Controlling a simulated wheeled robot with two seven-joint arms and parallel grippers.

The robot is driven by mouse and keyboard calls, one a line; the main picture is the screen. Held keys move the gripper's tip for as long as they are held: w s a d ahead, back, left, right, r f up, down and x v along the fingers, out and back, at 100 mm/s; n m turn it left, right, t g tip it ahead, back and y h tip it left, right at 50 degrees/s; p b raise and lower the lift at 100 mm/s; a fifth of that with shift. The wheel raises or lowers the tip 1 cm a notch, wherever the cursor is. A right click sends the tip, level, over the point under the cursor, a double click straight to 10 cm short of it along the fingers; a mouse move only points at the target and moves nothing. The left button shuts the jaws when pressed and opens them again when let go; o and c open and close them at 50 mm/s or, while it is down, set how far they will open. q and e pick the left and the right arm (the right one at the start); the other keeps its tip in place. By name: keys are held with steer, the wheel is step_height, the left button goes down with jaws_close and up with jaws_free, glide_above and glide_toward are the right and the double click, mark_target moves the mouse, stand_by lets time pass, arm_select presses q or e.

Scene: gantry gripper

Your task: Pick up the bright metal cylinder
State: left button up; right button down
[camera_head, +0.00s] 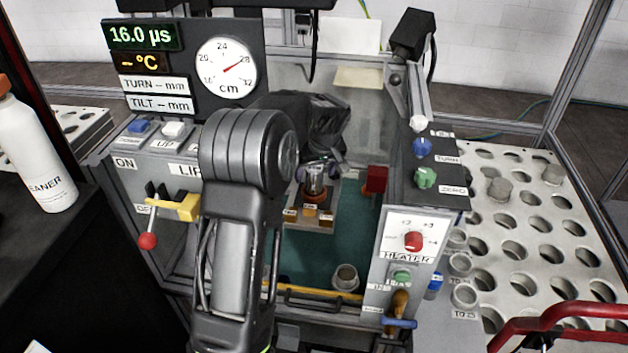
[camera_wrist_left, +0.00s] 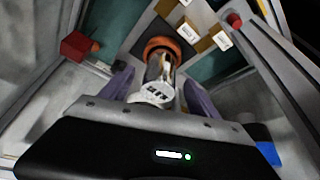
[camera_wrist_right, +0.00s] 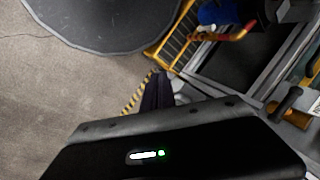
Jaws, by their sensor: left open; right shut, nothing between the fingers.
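The bright metal cylinder (camera_head: 315,180) stands on an orange-brown ring (camera_head: 314,198) inside the glass-walled machine. In the left wrist view the cylinder (camera_wrist_left: 156,92) shows dark lettering on its near end, with the ring (camera_wrist_left: 160,48) beyond it. My left gripper (camera_head: 317,170) is open, with one purple-grey finger on each side of the cylinder. In the left wrist view, gaps show between the cylinder and the fingers of that gripper (camera_wrist_left: 160,92). My right gripper (camera_wrist_right: 158,92) is shut and empty, away from the cylinder.
Small labelled blocks (camera_head: 309,216) sit in front of the ring. A red block (camera_head: 376,179) is at the right wall. A grey cup (camera_head: 345,278) stands near the front opening. A control panel (camera_head: 412,244) and a holed rack (camera_head: 535,215) stand to the right.

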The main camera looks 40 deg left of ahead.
arm_select(q)
steer(key=shift+x, duration=1.55)
jaws_close()
steer(key=shift+r, duration=0.1)
